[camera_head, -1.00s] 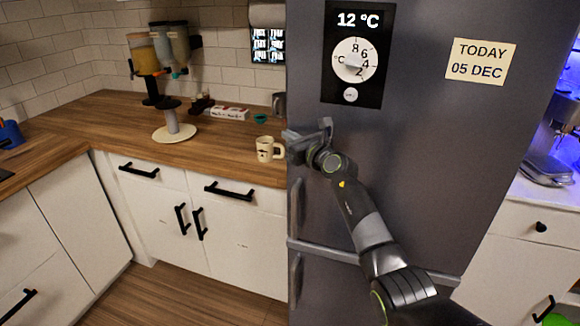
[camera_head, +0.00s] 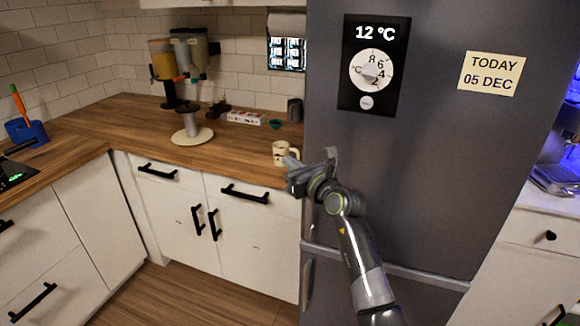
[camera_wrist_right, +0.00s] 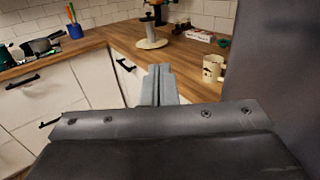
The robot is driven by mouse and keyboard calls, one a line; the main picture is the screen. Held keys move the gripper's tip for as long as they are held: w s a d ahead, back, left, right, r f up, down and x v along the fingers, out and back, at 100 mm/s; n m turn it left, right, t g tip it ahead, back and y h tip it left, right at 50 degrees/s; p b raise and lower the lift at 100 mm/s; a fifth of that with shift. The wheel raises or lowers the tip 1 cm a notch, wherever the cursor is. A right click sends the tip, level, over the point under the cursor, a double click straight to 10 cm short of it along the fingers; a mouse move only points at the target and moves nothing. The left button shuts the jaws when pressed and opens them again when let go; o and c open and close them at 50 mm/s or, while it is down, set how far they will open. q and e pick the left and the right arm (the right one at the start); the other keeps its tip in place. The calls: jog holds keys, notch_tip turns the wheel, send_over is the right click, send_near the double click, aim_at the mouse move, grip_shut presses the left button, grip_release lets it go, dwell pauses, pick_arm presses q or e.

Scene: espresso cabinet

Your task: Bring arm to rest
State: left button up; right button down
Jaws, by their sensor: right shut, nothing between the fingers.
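My right gripper (camera_head: 294,178) is in front of the left edge of the grey fridge (camera_head: 440,190), just in front of and below the cream mug (camera_head: 283,150) on the wooden counter. In the right wrist view its fingers (camera_wrist_right: 161,84) are together with nothing between them. The mug also shows in that view (camera_wrist_right: 211,68), to the right of the fingers and apart from them. My right arm comes up from the lower middle in the head view. My left gripper is not in view.
A dispenser (camera_head: 178,60) and a white round stand (camera_head: 190,136) are on the counter (camera_head: 235,150). White cabinets with black handles (camera_head: 245,194) lie below. The fridge carries a dial panel (camera_head: 371,70) and a date note (camera_head: 491,73). Open floor (camera_head: 190,300) shows at lower left.

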jog(key=s+d+f+m+h, duration=0.2)
jog(key=s+d+f+m, duration=0.4)
jog(key=f, duration=0.7)
jog(key=s+d+f+m+g+h, duration=0.1)
jog(key=s+d+f+m+h, duration=0.15)
jog(key=f+m, duration=0.8)
jog(key=s+d+f+m+h, duration=0.1)
jog(key=s+d+f+m, duration=0.45)
jog(key=f, duration=0.85)
jog(key=s+d+f+m+g+h, duration=0.2)
jog(key=s+d+f+m, duration=0.25)
jog(key=s+f, duration=0.4)
jog(key=s+d+f+m+g+h, duration=0.2)
jog(key=s+d+f+m, duration=0.25)
jog(key=s+f, duration=0.35)
jog(key=s+d+f+m+g, duration=0.1)
jog(key=s+f+m+g, duration=0.2)
jog(key=s, duration=0.8)
jog(key=s+d+f+m+g, duration=0.2)
jog(key=s+f+m, duration=0.3)
jog(key=s, duration=0.7)
jog(key=s+d+f+m+g+h, duration=0.1)
jog(key=s+d+f+m+g, duration=0.1)
jog(key=s, duration=1)
notch_tip(320, 180, down, 3)
jog(key=shift+d+f+m+g, duration=0.15)
jog(key=shift+d+m+g, duration=0.1)
jog(key=shift+m+g, duration=0.7)
